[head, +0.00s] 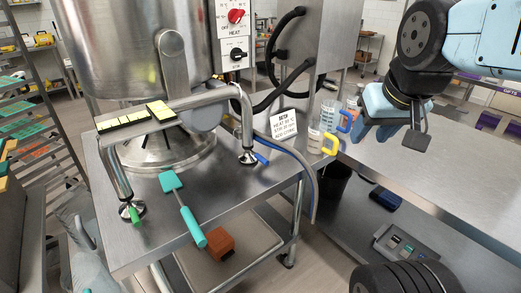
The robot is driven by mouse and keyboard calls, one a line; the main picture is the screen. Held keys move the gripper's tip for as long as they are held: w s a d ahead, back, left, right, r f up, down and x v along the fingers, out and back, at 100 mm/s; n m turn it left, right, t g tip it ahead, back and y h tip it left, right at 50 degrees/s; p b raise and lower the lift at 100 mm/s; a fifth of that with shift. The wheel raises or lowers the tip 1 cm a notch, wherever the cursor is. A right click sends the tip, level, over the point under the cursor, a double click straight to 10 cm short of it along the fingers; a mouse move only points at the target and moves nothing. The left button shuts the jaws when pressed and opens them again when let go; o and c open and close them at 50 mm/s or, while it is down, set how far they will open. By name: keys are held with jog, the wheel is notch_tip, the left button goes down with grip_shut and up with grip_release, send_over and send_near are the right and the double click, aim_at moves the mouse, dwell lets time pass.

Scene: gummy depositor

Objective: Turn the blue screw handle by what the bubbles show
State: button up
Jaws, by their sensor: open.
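The blue screw handle (261,158) sticks out low at the right foot of the steel frame around the big kettle. A green screw handle (134,215) is at the front left foot. A long yellow bubble level (122,124) and a shorter yellow one (161,110) lie on top of the frame. The bubbles are too small to read here. My gripper (386,135), with light blue and dark parts, is open and empty at the upper right, well right of the blue handle and apart from it.
A turquoise spatula (185,208) lies on the steel table (245,195). A small card (283,124) and clear jugs with yellow (330,144) and blue (344,122) handles stand between the handle and my gripper. A hose runs beside the table's right edge. A bench (450,160) lies right.

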jog(key=w+a+r+n+g, duration=0.1)
jog(key=w+a+n+g, duration=0.15)
jog(key=w, duration=0.45)
jog(key=n+g+y, duration=0.2)
jog(key=n+g, duration=0.2)
send_over(258, 157)
jog(key=w+d, duration=0.1)
jog(key=d, duration=0.3)
notch_tip(258, 157, down, 10)
jog(key=f, duration=0.4)
jog(key=s+a+f, duration=0.1)
jog(key=f, duration=0.4)
jog(key=a+f, duration=0.1)
jog(key=f, duration=0.3)
jog(key=shift+s+a+f, duration=0.15)
jog(key=shift+s+f, duration=0.05)
jog(key=shift+f, duration=0.05)
jog(key=shift+c, duration=0.2)
grip_shut()
